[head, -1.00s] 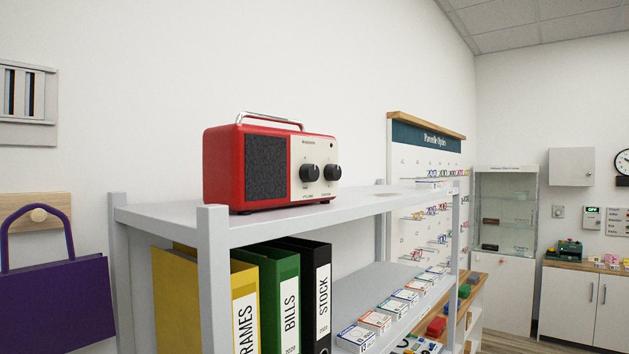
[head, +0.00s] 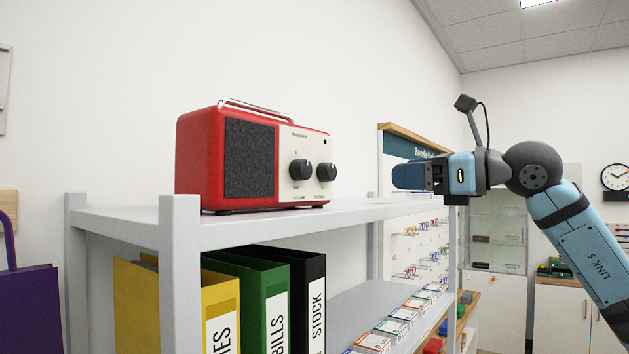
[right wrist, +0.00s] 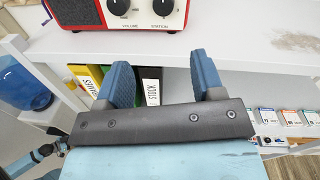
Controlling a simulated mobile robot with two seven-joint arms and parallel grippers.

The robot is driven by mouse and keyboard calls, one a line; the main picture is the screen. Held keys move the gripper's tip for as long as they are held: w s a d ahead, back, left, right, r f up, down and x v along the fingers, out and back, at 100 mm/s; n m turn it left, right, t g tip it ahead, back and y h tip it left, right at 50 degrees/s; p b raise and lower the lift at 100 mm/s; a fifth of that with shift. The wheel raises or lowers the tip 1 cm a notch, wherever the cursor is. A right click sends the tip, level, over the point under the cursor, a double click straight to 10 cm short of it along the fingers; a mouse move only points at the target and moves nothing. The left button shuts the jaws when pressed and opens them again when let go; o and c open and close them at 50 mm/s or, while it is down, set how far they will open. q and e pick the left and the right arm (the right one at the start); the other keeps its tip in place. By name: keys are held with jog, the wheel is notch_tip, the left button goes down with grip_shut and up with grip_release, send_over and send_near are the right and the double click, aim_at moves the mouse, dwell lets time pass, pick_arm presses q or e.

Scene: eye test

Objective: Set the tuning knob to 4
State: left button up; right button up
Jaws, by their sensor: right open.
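A red radio (head: 211,160) with a cream front and a dark speaker grille stands on the top of a light grey shelf unit (head: 130,218). Its front has two black knobs. The right one is the tuning knob (head: 326,172), labelled STATION in the right wrist view (right wrist: 163,6). The left one is the volume knob (head: 300,169). The pointer setting of the tuning knob is too small to read. My right gripper (head: 397,176) is open and empty, to the right of the radio and apart from it. Its blue fingers show in the right wrist view (right wrist: 160,62), below the radio.
Yellow, green and black binders (head: 303,300) stand under the top shelf. Several small boxes (head: 390,328) lie on the lower shelf. The shelf top right of the radio is clear. A purple bag (head: 32,310) hangs at left.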

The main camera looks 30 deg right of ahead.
aim_at(333, 172)
jog(key=p+x, duration=0.2)
jog(key=x, duration=0.2)
jog(key=p+x, duration=0.1)
jog(key=x, duration=0.3)
jog(key=r+p+x, duration=0.1)
jog(key=p+x, duration=0.1)
jog(key=x, duration=0.2)
jog(key=shift+w+d+p, duration=0.1)
jog(key=shift+w+p, duration=0.15)
jog(key=shift+p, duration=0.05)
jog(key=shift+w+a+f, duration=0.15)
jog(key=shift+w+a, duration=0.05)
jog(key=shift+w, duration=0.25)
jog(key=c, duration=0.9)
